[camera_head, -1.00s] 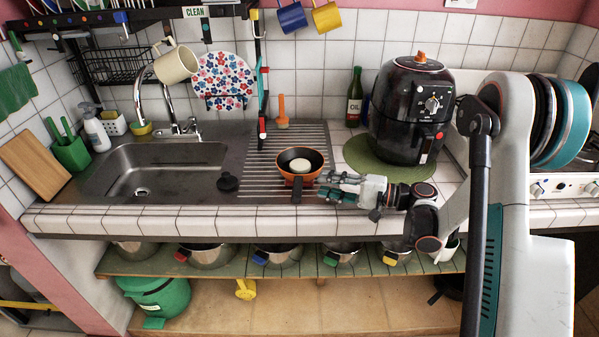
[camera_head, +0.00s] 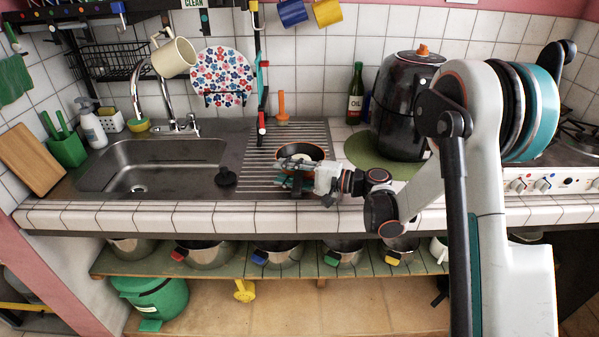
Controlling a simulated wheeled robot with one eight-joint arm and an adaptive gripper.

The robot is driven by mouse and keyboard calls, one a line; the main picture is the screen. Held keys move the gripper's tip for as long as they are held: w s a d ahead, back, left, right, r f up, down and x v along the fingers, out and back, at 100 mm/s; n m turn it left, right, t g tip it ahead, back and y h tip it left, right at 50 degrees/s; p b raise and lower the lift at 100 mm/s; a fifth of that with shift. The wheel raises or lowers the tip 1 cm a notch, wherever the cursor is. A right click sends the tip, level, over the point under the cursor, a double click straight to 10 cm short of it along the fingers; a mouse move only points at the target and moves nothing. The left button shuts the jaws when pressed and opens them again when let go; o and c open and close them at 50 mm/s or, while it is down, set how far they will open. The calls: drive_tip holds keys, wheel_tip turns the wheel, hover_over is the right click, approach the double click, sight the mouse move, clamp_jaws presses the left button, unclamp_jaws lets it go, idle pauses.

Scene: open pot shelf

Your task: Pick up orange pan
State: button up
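The small orange pan (camera_head: 317,152) with a dark inside stands on the ribbed drainboard, right of the sink. A pale round thing lies in it, now mostly hidden. My gripper (camera_head: 285,171) reaches in from the right, across the pan's front side and over its handle. Its fingers look spread apart, one nearer the pan and one nearer the counter edge. The gripper hides much of the pan's front and handle, and I cannot tell whether it touches the pan.
A black air fryer (camera_head: 397,108) stands on a green mat (camera_head: 362,150) to the right. An oil bottle (camera_head: 355,95) is behind. The sink (camera_head: 160,168) and a black plug (camera_head: 226,177) are left. An orange-handled utensil (camera_head: 282,108) stands at the back wall.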

drive_tip(key=shift+x, duration=0.8)
drive_tip(key=shift+w+d, duration=0.1)
drive_tip(key=shift+f, duration=0.1)
clamp_jaws()
